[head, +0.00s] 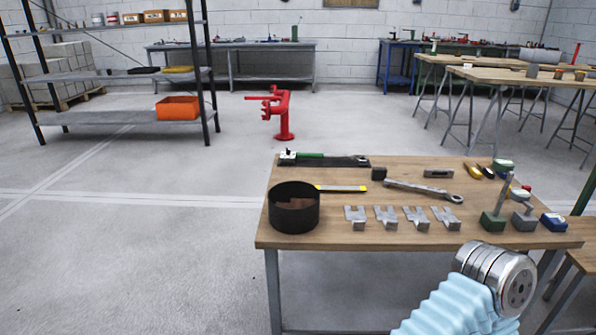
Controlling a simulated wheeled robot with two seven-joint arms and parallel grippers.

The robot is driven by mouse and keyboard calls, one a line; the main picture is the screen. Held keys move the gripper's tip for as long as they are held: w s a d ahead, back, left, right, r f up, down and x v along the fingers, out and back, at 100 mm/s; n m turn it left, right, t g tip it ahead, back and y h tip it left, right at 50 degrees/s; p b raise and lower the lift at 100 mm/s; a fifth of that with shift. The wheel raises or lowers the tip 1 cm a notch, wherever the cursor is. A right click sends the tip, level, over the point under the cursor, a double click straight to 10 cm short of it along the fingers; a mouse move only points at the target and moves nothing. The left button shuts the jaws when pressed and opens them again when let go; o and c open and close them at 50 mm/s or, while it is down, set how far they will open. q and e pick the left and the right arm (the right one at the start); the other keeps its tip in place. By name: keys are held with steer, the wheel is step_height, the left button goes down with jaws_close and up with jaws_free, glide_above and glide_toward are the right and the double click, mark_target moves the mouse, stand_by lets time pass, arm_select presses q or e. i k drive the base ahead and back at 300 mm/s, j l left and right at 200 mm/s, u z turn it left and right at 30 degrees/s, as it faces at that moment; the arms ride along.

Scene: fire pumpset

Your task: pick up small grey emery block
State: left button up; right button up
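A small dark grey block (378,173) sits on the wooden workbench (340,236), right of the yellow-handled tool. A flat grey rectangular piece (438,173) with a darker middle lies to its right. A grey block (524,220) stands near the right front, between a green block (492,222) and a blue one (553,222). At this size I cannot tell for certain which grey piece is the emery block. Part of my arm, with a pale blue sleeve and a silver joint, shows at the lower right. The fingers of neither gripper are in view.
A dark round bin (293,208) stands at the bench's left front. A wrench (420,190), several grey metal pieces (386,216) and a long dark tool (330,160) lie on the bench. A red hydrant (283,115) stands behind. The floor to the left is clear.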

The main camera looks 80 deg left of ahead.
mark_target(378, 173)
steer(key=u, duration=2.05)
steer(key=l+z, duration=0.1)
steer(key=l, duration=0.25)
steer(key=i, duration=0.05)
